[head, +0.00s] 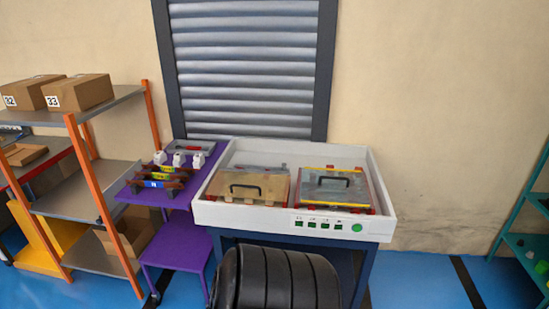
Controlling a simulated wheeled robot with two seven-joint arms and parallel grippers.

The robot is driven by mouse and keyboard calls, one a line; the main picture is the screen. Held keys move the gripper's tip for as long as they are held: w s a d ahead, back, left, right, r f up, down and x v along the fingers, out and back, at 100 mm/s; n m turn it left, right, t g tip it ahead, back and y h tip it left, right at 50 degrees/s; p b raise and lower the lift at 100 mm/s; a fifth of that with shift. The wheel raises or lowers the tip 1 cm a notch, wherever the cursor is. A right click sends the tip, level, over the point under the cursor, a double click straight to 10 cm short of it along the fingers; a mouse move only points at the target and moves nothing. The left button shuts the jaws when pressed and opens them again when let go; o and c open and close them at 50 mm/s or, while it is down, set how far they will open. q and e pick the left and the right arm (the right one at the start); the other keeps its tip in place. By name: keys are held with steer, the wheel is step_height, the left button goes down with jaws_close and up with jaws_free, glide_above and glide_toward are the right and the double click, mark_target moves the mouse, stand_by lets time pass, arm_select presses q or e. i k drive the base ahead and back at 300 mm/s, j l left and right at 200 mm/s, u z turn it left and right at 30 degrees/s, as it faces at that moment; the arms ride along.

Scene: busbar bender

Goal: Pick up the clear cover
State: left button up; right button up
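Two covered units sit side by side in the white tray-topped bench (213,214). The right one has a see-through greyish cover (351,194) with a black handle and yellow edges. The left one has a tan-looking cover (270,195) with a black handle; I cannot tell whether the tan is the cover itself or shows through it. Both covers lie roughly flat, and nothing touches them. Neither of my grippers is in view.
A purple cart (176,255) with white and coloured parts stands left of the bench. A shelf with orange posts (90,178) holds cardboard boxes (78,92). Green buttons (357,227) line the bench front. A teal shelf (520,245) stands far right, with clear floor before it.

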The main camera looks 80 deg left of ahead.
mark_target(315, 185)
steer(key=u, duration=0.45)
steer(key=j+u, duration=0.1)
steer(key=u, duration=0.75)
steer(key=j+u, duration=0.1)
steer(key=u, duration=0.75)
steer(key=j+u, duration=0.1)
steer(key=u, duration=0.3)
